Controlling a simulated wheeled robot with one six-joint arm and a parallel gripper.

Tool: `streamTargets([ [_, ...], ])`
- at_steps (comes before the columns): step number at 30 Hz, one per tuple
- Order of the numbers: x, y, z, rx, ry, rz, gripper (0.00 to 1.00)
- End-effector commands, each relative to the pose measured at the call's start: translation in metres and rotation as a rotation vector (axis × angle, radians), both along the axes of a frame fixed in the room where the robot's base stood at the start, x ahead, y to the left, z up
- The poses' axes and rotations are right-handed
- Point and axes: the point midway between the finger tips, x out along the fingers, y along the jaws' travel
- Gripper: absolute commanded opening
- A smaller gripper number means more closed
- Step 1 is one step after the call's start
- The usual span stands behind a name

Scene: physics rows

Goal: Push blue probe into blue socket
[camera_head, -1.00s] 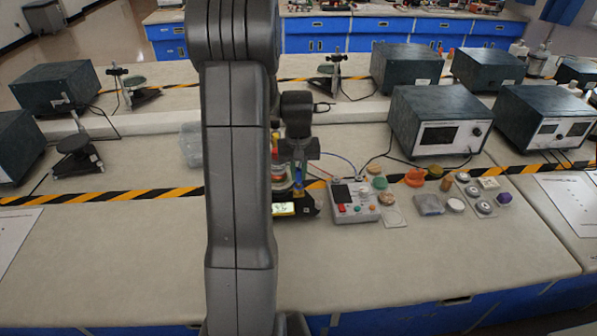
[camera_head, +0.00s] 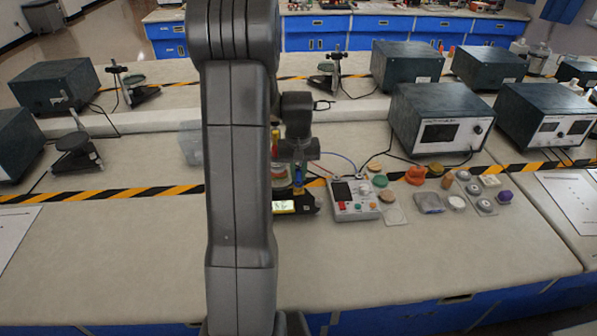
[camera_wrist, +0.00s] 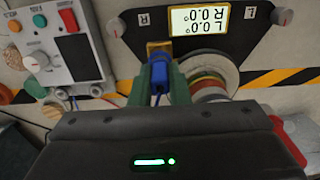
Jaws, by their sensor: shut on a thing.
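My gripper (camera_wrist: 158,72) is shut on the blue probe (camera_wrist: 159,77), which stands between its two green fingers in the wrist view. The probe's end is at or close to a small brass-coloured block (camera_wrist: 160,47) on the edge of a black instrument (camera_wrist: 128,30) with a lit angle display. I cannot tell whether the probe touches it. In the head view the blue piece (camera_head: 298,179) shows under my gripper, beside the instrument's display (camera_head: 284,207). I cannot make out the blue socket for certain; my arm and gripper hide part of that area.
A grey control box (camera_head: 355,199) with knobs and buttons stands just right of the instrument. Round coloured rolls (camera_wrist: 208,85) sit close beside my gripper in the wrist view. Thin wires run behind the box. The bench front is clear (camera_head: 400,265).

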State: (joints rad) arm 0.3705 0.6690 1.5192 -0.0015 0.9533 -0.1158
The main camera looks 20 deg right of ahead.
Motion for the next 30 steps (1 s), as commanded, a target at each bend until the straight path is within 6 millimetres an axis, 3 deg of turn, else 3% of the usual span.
streamTargets([
  [19, 0.0, 0.0, -0.0084, 0.0, 0.0, 0.0, 0.0],
  [20, 0.0, 0.0, -0.008, 0.0, 0.0, 0.0, 0.19],
  [23, 0.0, 0.0, -0.0078, 0.0, 0.0, 0.0, 0.39],
  [29, 0.0, 0.0, -0.0077, 0.0, 0.0, 0.0, 0.41],
  [30, 0.0, 0.0, -0.0078, 0.0, 0.0, 0.0, 0.45],
])
